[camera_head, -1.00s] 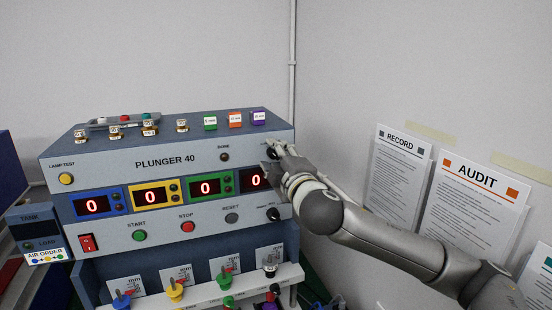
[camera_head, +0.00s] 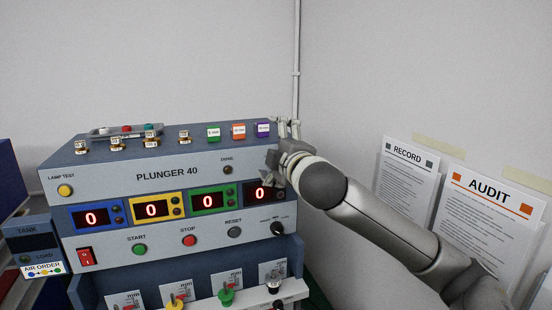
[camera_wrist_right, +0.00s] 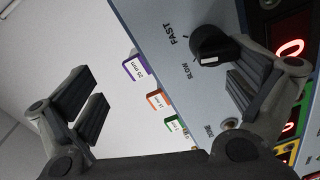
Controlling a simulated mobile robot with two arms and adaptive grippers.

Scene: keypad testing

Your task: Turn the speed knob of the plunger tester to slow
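The plunger tester (camera_head: 130,172) is a grey-blue box labelled PLUNGER 40. Its black speed knob (camera_wrist_right: 208,43) shows in the right wrist view between the words FAST and SLOW, with a white mark on its lower face. In the head view my gripper hides this knob. My right gripper (camera_head: 277,152) is at the tester's upper right front corner. It is open and empty in the right wrist view (camera_wrist_right: 165,85), with one finger beside the knob and the other out past the tester's top edge. My left gripper is not in view.
Coloured tabs (camera_head: 238,132) and small brass fittings (camera_head: 152,140) stand on the tester's top. A second black knob (camera_head: 278,229) sits below the displays. A wall with RECORD (camera_head: 408,160) and AUDIT (camera_head: 485,205) sheets is to the right.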

